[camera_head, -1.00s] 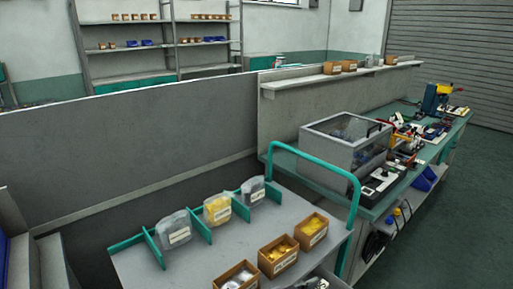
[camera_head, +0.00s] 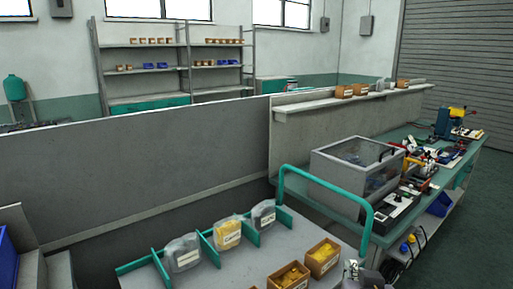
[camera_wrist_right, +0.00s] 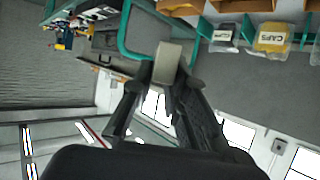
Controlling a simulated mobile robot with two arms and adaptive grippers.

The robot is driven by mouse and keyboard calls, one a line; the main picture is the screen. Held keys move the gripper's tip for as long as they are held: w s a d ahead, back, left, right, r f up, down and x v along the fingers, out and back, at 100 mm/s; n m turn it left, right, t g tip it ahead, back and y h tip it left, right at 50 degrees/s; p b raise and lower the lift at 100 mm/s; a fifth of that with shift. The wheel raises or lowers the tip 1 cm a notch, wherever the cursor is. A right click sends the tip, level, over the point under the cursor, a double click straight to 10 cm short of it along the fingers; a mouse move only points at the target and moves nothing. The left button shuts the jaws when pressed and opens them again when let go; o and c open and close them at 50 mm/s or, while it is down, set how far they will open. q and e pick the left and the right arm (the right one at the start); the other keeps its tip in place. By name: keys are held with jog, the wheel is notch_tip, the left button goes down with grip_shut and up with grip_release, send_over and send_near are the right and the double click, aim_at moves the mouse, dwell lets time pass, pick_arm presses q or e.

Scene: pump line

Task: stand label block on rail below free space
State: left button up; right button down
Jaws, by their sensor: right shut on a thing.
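My right gripper (camera_wrist_right: 165,85) is shut on a small pale label block (camera_wrist_right: 168,62) in the wrist view. The block sits between the fingertips, held in the air; no writing on it can be read. In the head view my right gripper (camera_head: 353,270) shows only as a small part at the bottom edge, near the trolley's right side. The shelf ledge (camera_head: 300,105) on the back panel carries several boxes and a grey item, with bare stretches at its left. I cannot tell which edge is the rail. My left gripper is not in view.
A grey trolley (camera_head: 250,262) with a teal handle (camera_head: 325,178) holds bagged parts between teal dividers and open cardboard boxes (camera_head: 322,258). A clear-lidded case (camera_head: 350,165) and tools stand on the green bench behind. Dark floor is open at right.

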jog(key=r+y, duration=0.1)
jog(key=w+r+n, duration=0.1)
jog(key=r, duration=0.1)
jog(key=w+r+n+y, duration=0.1)
jog(key=r, duration=0.1)
jog(key=shift+a+r+y, duration=0.2)
jog(key=shift+a+y, duration=0.1)
jog(key=shift+a, duration=0.1)
dwell(0.8)
